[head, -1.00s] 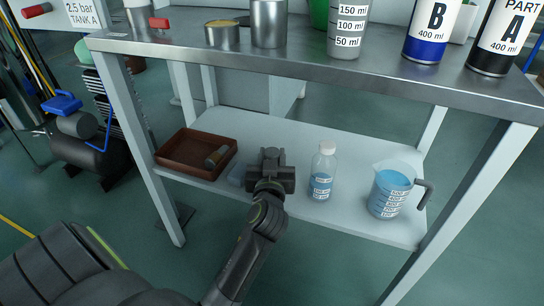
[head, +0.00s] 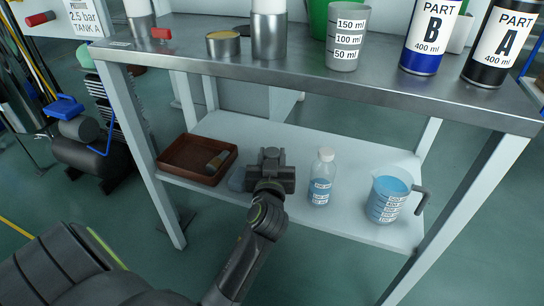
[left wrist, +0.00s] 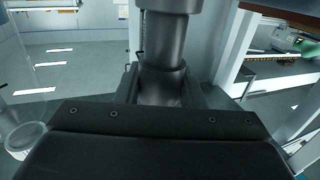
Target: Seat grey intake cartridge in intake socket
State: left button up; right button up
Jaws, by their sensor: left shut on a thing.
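My left gripper (head: 270,160) is over the lower shelf of the bench, between the brown tray and the bottle. In the left wrist view, a dark grey cylinder (left wrist: 166,60) stands between its fingers (left wrist: 163,88); it looks like the grey intake cartridge, and the gripper is shut on it. In the head view the gripper hides the cartridge. I cannot make out the intake socket in either view. My right gripper is not in view.
The shelf (head: 310,142) holds a brown tray (head: 168,166) with a small cylinder (head: 216,161), a bottle (head: 321,178) and a jug (head: 388,196). The steel bench top (head: 300,62) overhangs it, with a beaker (head: 346,40) and PART A (head: 500,42) and PART B (head: 430,38) cans above.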

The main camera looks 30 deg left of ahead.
aim_at(272, 153)
pick_arm(q)
jog(key=shift+r+p, duration=0.5)
jog(key=shift+r, duration=0.15)
notch_tip(272, 153, up, 5)
jog(key=p, duration=0.4)
jog(key=shift+p, duration=0.3)
jog(key=o, duration=0.4)
jog(key=c, duration=0.4)
